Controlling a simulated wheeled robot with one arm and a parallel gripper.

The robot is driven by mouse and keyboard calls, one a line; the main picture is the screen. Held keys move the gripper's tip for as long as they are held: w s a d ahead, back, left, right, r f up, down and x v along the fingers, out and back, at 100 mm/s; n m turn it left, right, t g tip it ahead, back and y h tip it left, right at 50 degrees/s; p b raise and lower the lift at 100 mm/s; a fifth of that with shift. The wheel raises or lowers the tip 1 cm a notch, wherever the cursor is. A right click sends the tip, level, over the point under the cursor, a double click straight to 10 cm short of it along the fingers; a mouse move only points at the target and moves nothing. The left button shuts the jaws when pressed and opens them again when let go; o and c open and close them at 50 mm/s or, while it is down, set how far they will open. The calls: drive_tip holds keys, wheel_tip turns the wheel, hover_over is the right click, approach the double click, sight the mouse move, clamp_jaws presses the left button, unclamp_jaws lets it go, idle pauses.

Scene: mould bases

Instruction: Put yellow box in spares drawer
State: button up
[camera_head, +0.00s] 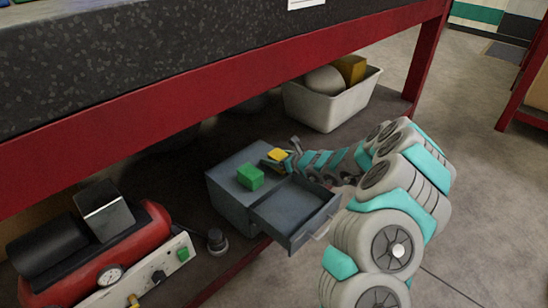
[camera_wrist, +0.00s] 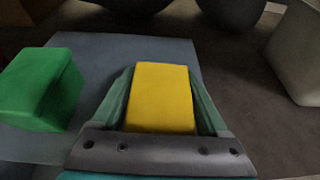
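The yellow box (camera_head: 277,154) is at the back right of the top of a small grey drawer cabinet (camera_head: 225,165). In the wrist view, the yellow box (camera_wrist: 161,97) sits between the two fingers of my gripper (camera_wrist: 162,100), which lie close along both its sides. My gripper (camera_head: 280,157) looks shut on it. I cannot tell whether the box touches the cabinet top. The cabinet's drawer (camera_head: 290,212) is pulled out toward the front right, and its visible inside looks empty.
A green box (camera_head: 250,177) stands on the cabinet top, left of the gripper; it also shows in the wrist view (camera_wrist: 40,88). A pale bin (camera_head: 325,105) with objects stands behind. A red compressor (camera_head: 95,255) is at left. The red-edged bench (camera_head: 200,100) hangs above.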

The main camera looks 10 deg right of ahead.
drive_tip(key=shift+o, duration=1.3)
